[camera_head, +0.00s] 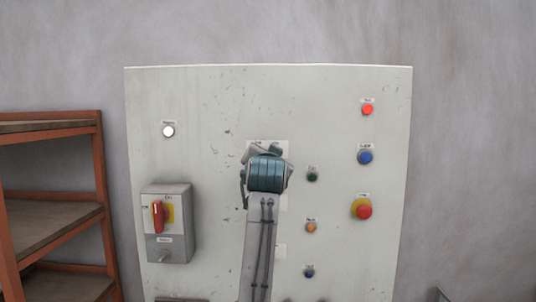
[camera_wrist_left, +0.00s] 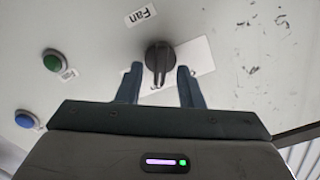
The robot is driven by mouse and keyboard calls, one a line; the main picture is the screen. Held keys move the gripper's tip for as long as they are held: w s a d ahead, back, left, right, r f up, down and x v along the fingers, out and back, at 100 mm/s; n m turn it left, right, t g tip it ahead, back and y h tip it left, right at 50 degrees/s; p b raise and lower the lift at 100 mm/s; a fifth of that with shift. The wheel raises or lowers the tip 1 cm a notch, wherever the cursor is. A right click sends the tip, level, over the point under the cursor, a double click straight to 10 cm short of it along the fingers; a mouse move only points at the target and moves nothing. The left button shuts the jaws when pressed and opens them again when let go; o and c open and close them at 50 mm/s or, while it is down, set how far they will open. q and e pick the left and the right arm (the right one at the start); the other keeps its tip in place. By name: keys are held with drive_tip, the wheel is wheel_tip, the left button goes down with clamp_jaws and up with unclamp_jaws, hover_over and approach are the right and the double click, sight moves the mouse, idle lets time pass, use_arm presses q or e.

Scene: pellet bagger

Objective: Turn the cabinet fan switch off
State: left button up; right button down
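The fan switch (camera_wrist_left: 158,55) is a black rotary knob with a raised bar, on a white plate (camera_wrist_left: 197,58) beside a label reading "Fan" (camera_wrist_left: 140,15). My left gripper (camera_wrist_left: 160,70) is open in the left wrist view, its two fingers on either side of the knob's lower part. Whether a finger touches it I cannot tell. In the head view my left gripper (camera_head: 266,160) is in front of the cabinet (camera_head: 210,110) and hides the knob; its fingers do not show there. My right gripper is not in view.
Close by are a green button (camera_head: 312,176), an orange one (camera_head: 311,227) and a blue one (camera_head: 365,157). A red-on-yellow stop button (camera_head: 364,211) is at right. A grey box with a red handle (camera_head: 158,217) is at left. A shelf rack (camera_head: 100,190) stands left.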

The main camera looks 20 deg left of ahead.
use_arm(q)
clamp_jaws()
drive_tip(key=shift+n, duration=0.3)
drive_tip(key=n, duration=0.3)
drive_tip(key=n+b, duration=0.1)
drive_tip(key=n, duration=0.3)
drive_tip(key=n+b, duration=0.1)
drive_tip(key=n, duration=0.3)
drive_tip(key=shift+s+a, duration=0.1)
drive_tip(key=shift+a, duration=0.15)
drive_tip(key=shift+n, duration=0.3)
idle(0.4)
unclamp_jaws()
